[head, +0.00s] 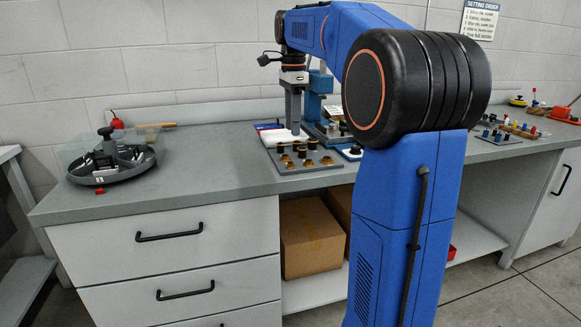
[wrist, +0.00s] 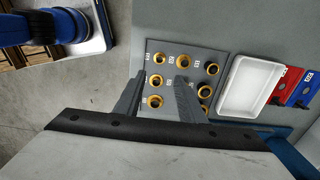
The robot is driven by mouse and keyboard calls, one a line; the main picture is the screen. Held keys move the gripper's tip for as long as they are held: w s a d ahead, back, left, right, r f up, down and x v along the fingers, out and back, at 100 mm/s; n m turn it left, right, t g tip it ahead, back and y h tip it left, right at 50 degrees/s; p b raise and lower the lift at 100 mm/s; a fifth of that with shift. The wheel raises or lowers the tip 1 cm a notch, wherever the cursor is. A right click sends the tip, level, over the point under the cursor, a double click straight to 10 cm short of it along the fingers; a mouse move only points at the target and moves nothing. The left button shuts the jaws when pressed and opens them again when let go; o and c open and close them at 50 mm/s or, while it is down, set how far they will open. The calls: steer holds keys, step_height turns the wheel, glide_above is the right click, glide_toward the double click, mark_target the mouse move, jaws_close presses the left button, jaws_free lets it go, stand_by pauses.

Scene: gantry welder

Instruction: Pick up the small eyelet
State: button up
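Several brass eyelets with dark centres sit in a grey plate (wrist: 150,46) in the wrist view. The left column's eyelets, such as the near-left eyelet (wrist: 155,101), look a little smaller than the eyelet at the right (wrist: 212,68). Which one is the small eyelet I cannot tell for sure; the printed labels are unreadable. My gripper (wrist: 159,76) is open, its two fingers apart over the plate with left-column eyelets showing between them. The right finger hides part of the middle column. In the head view my gripper (head: 294,131) points down at the rear of the plate (head: 318,166).
A white tray (wrist: 233,107) and red and blue items (wrist: 285,82) lie right of the plate. In the head view a round grey tray (head: 112,176) stands at the bench's left, with bare bench between. More small-part boards (head: 508,135) lie far right.

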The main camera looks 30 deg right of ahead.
step_height(320, 180, down, 11)
steer(key=shift+s+r, duration=0.1)
jaws_close()
stand_by(0.6)
